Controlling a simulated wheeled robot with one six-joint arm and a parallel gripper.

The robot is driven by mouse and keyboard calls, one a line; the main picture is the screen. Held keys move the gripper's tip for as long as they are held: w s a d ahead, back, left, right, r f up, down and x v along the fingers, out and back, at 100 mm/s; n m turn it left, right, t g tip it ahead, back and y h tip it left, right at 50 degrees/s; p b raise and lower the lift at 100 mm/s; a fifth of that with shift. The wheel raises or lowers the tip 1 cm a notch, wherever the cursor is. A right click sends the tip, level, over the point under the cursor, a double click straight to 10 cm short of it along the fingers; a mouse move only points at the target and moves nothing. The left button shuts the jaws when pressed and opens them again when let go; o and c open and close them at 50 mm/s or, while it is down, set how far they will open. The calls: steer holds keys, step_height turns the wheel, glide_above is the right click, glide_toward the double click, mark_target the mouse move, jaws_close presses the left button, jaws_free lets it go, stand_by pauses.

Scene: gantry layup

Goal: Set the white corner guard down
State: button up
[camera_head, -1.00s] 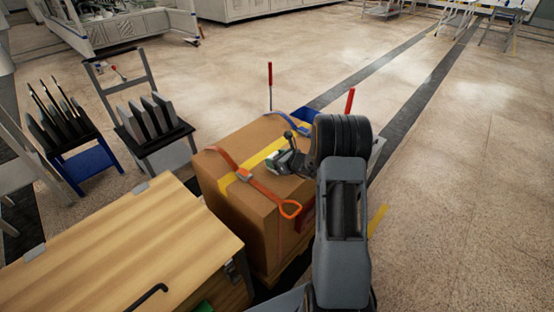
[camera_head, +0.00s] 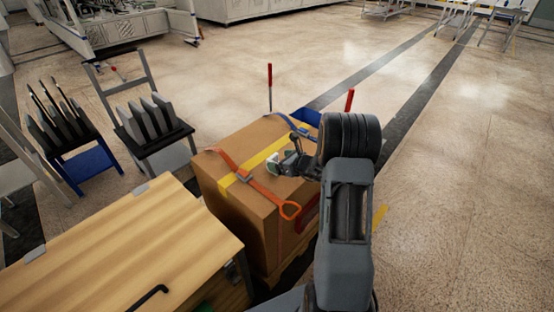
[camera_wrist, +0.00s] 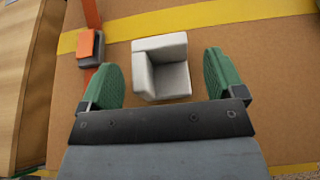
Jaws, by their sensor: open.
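The white corner guard (camera_wrist: 162,68) lies on the top of the large cardboard box (camera_wrist: 185,128) in the wrist view, just beyond and between my fingertips. My gripper (camera_wrist: 166,80) is open, with a green pad on each side of the guard and a visible gap to both. In the head view my gripper (camera_head: 284,163) is low over the box top (camera_head: 222,165), and a small pale part of the corner guard (camera_head: 272,163) shows at its tip. The rest of the guard is hidden there by the gripper.
An orange strap with a buckle (camera_head: 244,176) and yellow tape (camera_head: 232,180) cross the box. Red-topped posts (camera_head: 270,75) stand behind. A wooden table (camera_head: 120,245) is at the left; open floor lies right.

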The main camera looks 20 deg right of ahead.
steer(key=p+v, duration=0.1)
steer(key=v, duration=0.7)
steer(key=shift+s+d, duration=0.1)
steer(key=shift+s, duration=0.1)
steer(key=s+a+r+n+g+y, duration=0.1)
steer(key=s+a+r+n+g, duration=0.25)
steer(key=a+n, duration=0.35)
steer(key=s+a+r+n+g+y, duration=0.2)
steer(key=s+a+r+n+g, duration=0.15)
steer(key=a+n, duration=0.35)
steer(key=s+r+n+g+h, duration=0.1)
steer(key=s+r+n+h, duration=0.1)
steer(key=s+n+h, duration=0.2)
steer(key=s+a+r+n+g+h, duration=0.1)
steer(key=s+n+h, duration=0.3)
steer(key=s+n, duration=0.5)
steer(key=shift+s+a+r+n+h, duration=0.25)
steer(key=shift+r+n, duration=0.25)
steer(key=shift+n, duration=1.6)
